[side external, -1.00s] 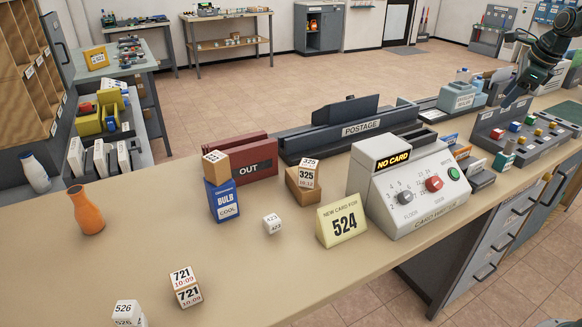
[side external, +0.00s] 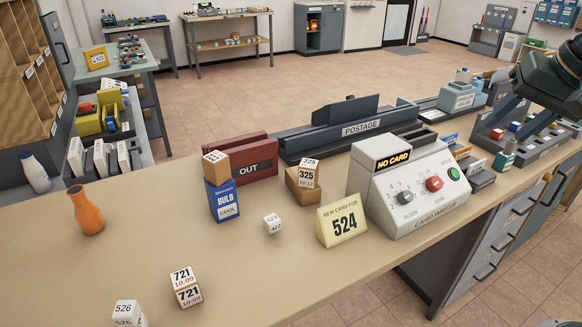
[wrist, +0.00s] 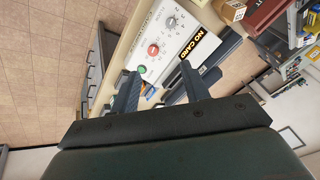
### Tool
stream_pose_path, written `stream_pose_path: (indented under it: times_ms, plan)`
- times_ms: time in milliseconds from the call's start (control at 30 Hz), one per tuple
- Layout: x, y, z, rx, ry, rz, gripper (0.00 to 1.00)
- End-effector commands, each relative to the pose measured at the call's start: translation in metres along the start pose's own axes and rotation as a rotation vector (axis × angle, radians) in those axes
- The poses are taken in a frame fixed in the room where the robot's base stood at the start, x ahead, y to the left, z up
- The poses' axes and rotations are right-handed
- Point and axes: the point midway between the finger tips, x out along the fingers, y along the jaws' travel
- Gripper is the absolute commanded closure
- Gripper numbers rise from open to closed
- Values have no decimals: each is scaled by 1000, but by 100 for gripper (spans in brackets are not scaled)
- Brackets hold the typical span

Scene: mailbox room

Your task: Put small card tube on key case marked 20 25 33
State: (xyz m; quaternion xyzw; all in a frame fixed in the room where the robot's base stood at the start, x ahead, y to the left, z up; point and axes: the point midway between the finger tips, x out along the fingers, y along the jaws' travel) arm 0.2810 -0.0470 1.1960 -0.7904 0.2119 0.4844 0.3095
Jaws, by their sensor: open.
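My gripper (wrist: 159,72) is open, with its two dark fingers apart and nothing held between them in the wrist view. In the side external view, my gripper (side external: 515,125) hangs at the right over the switch console. I cannot pick out the small card tube for certain. A small teal holder with a brown top (side external: 505,155) stands beside the card issuer, too small to identify. No label reading 20 25 33 is legible in either view, so I cannot identify the key case.
The card issuer (side external: 415,190) reads NO CARD and stands on the long counter (side external: 250,290). The front middle is mostly clear.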

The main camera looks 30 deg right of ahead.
Motion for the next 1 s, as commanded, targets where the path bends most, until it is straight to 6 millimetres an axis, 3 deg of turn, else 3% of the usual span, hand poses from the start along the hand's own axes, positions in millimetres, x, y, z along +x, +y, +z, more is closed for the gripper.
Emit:
stream_pose_path:
  times_ms: [33,200,400,600,1000]
  plan:
    - [-3,3,18,-92,3,-9,54]
    - [-6,18,65,-397,8,-28,54]
    - [-3,38,102,-661,16,-42,54]
    - [0,46,115,-765,19,-47,54]
    - [0,46,115,-769,19,-47,54]
